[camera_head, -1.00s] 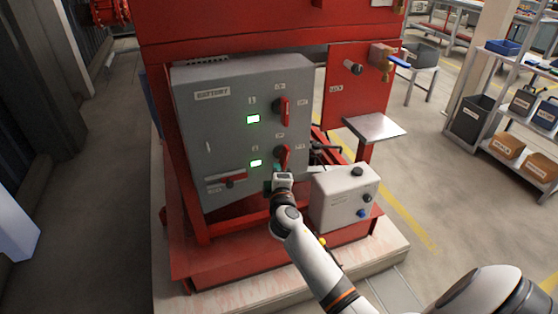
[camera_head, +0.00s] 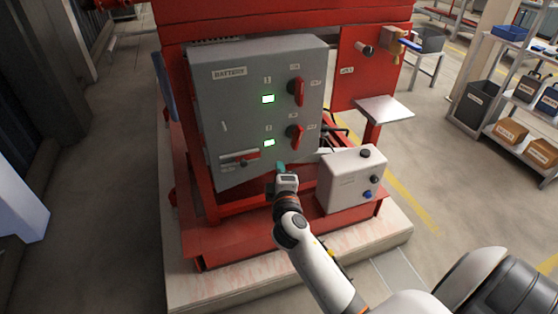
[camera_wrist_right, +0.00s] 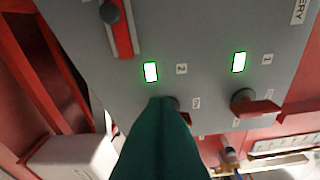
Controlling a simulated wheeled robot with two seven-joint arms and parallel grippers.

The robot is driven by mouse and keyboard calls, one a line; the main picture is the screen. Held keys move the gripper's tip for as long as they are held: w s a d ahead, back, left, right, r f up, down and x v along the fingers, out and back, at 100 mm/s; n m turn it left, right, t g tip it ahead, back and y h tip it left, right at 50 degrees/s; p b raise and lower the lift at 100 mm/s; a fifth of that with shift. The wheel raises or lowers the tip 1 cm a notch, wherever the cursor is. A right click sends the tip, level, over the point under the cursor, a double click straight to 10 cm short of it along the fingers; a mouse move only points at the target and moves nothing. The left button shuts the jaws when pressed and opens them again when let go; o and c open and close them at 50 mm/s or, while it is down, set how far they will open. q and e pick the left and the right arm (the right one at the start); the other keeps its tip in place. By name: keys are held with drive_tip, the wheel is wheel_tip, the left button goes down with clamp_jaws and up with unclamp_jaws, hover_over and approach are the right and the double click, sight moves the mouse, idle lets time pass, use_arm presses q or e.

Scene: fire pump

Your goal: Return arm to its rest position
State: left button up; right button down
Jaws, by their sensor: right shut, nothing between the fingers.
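My right gripper (camera_head: 282,168) is in front of the grey battery panel (camera_head: 235,115), below the lower red-handled knob (camera_head: 294,135) and apart from it in the head view. Its teal fingers (camera_wrist_right: 160,140) are shut with nothing between them. The upper red-handled knob (camera_head: 297,92) is above. Both green displays are lit, the upper (camera_head: 268,99) and the lower (camera_head: 269,142). In the right wrist view the fingers partly cover the knob beside display 2 (camera_wrist_right: 151,71). The knob beside display 1 (camera_wrist_right: 245,102) shows. My left gripper is not in view.
A white box (camera_head: 350,180) with dark and blue knobs stands close to the right of my gripper. A small metal shelf (camera_head: 385,109) juts out behind it. The red frame (camera_head: 225,238) rests on a pale plinth. Floor is open on both sides; shelving (camera_head: 520,110) stands far right.

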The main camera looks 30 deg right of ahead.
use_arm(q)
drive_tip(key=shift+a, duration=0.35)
use_arm(e)
drive_tip(key=shift+s+a, duration=0.2)
drive_tip(key=shift+s, duration=0.35)
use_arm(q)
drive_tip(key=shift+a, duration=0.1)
